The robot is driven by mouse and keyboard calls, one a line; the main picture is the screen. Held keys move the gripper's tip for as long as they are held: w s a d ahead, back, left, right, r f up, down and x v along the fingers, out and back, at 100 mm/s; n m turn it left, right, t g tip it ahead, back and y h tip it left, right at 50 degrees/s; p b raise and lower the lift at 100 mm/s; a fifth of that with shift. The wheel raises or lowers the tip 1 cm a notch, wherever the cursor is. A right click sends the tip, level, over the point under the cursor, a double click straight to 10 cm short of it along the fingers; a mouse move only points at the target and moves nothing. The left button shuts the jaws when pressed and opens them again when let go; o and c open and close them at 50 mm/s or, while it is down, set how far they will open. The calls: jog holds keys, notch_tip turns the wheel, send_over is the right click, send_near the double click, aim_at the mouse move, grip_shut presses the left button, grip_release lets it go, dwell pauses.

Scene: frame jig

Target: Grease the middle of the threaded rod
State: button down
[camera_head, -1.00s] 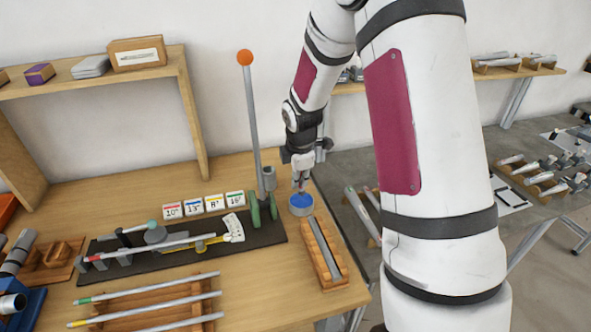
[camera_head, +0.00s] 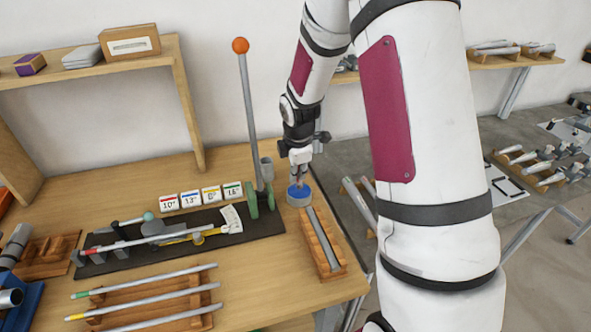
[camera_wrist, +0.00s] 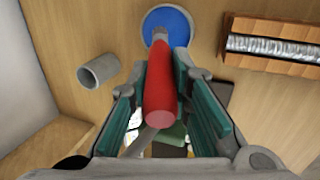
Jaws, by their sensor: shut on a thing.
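My gripper (camera_head: 299,178) is shut on a brush with a red handle (camera_wrist: 160,85), pointing down at a round grey pot with a blue top or filling (camera_head: 299,196). In the wrist view the brush's far end overlaps the blue round (camera_wrist: 175,22); I cannot tell how deep it reaches. The threaded rod (camera_head: 322,239) lies in a wooden cradle (camera_head: 334,262) just in front of the pot. In the wrist view the rod (camera_wrist: 272,50) shows its thread at the upper right.
A grey cup (camera_wrist: 98,70) stands near the pot. A tall upright lever with an orange ball (camera_head: 240,45) rises close to my gripper's left. A dark jig base (camera_head: 255,226) and a rack of rods (camera_head: 150,298) lie further left. The table's right edge is near the cradle.

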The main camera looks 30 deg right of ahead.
jog(key=shift+f, duration=0.65)
dwell(1.6)
jog(key=shift+r+p, duration=1.5)
jog(key=shift+r, duration=2.05)
